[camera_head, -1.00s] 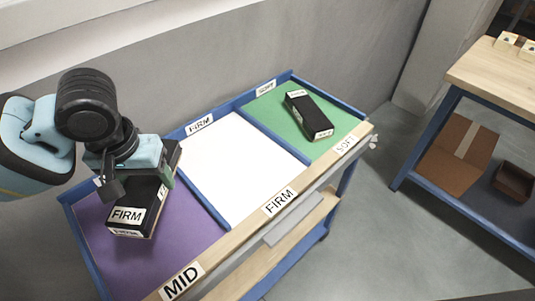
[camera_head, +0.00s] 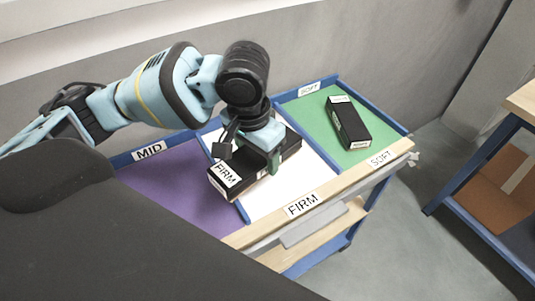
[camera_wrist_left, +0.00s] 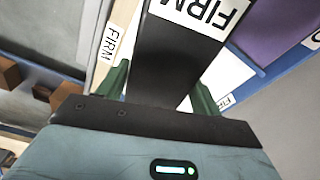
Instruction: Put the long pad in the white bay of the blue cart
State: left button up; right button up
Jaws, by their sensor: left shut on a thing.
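A long black pad (camera_head: 232,180) with a white FIRM label is in my left gripper (camera_head: 258,158), which is shut on it. The pad is above the blue cart, over the white bay (camera_head: 276,195); its labelled end overlaps the divider beside the purple bay in the head view. I cannot tell whether it touches the cart. The left wrist view shows the pad (camera_wrist_left: 175,55) between the green fingers. The white bay lies between the purple bay (camera_head: 180,190) and the green bay (camera_head: 318,122). My right gripper is not in view.
Another black pad (camera_head: 348,123) lies in the green bay. Blue dividers and a wooden front rail (camera_head: 340,190) bound the bays. A wooden-topped blue table (camera_head: 524,98) stands at the right, with grey floor between. A wall is behind the cart.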

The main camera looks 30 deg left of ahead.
aim_at(256, 178)
pick_arm(q)
jog(key=m, duration=0.2)
jog(key=f+m, duration=0.1)
jog(key=shift+s+d+m, duration=0.2)
jog(key=shift+s+m, duration=0.2)
jog(key=m, duration=0.2)
jog(key=f+m, duration=0.1)
jog(key=shift+s+d+m+g+h+p, duration=0.2)
jog(key=shift+s+m+g+h+p, duration=0.1)
jog(key=shift+s+p, duration=0.1)
jog(key=m, duration=0.1)
jog(key=s+f+m, duration=0.1)
jog(key=m, duration=0.3)
jog(key=shift+s+d+f+p, duration=0.15)
jog(key=shift+d+f+p, duration=0.15)
jog(key=shift+f, duration=0.05)
jog(key=m, duration=0.1)
jog(key=s+f+m, duration=0.1)
jog(key=m, duration=0.1)
jog(key=shift+d+f+m+g+h, duration=0.15)
jog(key=shift+m+g+h, duration=0.15)
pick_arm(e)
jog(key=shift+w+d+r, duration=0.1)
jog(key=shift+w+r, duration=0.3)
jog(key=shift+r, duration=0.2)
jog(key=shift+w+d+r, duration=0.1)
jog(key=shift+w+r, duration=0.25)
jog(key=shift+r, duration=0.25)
